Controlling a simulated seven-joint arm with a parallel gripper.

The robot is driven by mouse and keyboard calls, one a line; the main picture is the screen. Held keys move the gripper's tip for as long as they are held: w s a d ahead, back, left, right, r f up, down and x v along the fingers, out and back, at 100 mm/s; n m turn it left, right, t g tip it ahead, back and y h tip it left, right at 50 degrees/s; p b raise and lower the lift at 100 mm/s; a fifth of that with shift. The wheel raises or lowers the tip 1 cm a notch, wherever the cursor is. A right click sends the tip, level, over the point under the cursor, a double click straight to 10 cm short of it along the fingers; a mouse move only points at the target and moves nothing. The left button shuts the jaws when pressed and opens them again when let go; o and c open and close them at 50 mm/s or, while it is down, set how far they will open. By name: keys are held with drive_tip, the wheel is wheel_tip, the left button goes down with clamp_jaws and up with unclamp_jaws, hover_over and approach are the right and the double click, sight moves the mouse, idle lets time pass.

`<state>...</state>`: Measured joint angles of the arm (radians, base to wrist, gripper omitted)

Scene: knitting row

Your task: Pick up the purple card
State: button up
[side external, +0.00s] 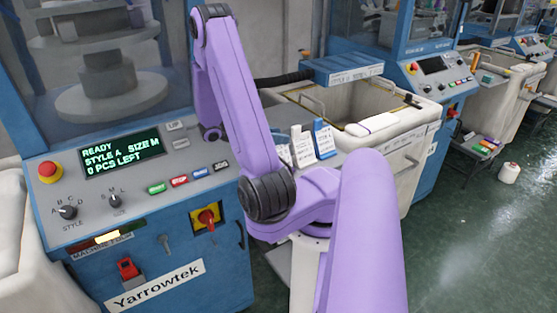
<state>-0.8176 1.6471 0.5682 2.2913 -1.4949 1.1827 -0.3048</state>
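I cannot make out a purple card in the side external view. Several upright white cards or labels (301,143) stand on the grey ledge between the machine panel and the pale bin, and a blue-edged one (324,138) stands at their right. My purple arm crosses the middle of the view and hides part of the ledge and whatever lies behind it. One of my slim arm links comes down beside the panel's right part. My gripper's fingers do not show, so whether they hold anything is hidden.
The blue machine's control panel (120,180) has a red stop button (49,171), knobs and a screen (121,153) reading "0 PCS LEFT". A pale bin (385,150) stands behind my arm. A small white bottle (508,172) stands on the open green floor (480,240).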

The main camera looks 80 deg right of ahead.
clamp_jaws()
